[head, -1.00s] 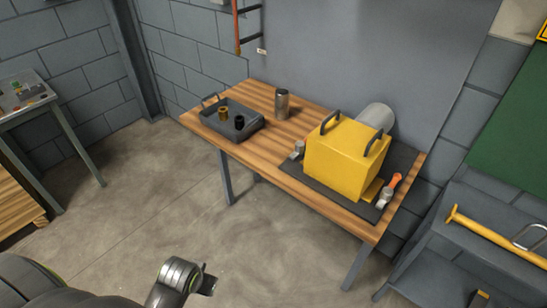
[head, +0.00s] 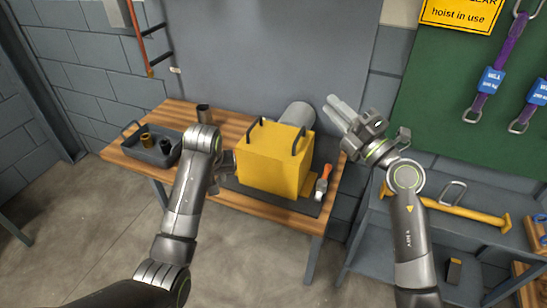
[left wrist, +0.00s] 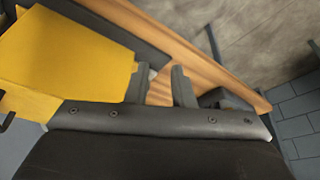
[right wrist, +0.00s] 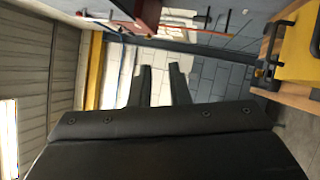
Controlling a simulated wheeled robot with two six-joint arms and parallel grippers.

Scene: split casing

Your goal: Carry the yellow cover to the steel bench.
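The yellow cover (head: 270,165), a box with two dark handles, sits on a dark mat (head: 250,193) on the wood-topped table (head: 185,188). It also shows in the left wrist view (left wrist: 65,60) and at the right edge of the right wrist view (right wrist: 297,50). My left gripper (head: 226,163) is just left of the cover, low by its side; its fingers are apart and empty in the left wrist view (left wrist: 160,80). My right gripper (head: 340,112) is raised right of the cover, fingers apart and empty. A grey metal bench (head: 455,240), seemingly the steel bench, stands at the right.
A grey cylinder (head: 297,114) lies behind the cover. An orange-handled tool (head: 323,180) lies at its right. A grey tray (head: 150,157) with small parts and a metal cup (head: 203,113) are at the left. A yellow bar (head: 455,208) lies on the metal bench.

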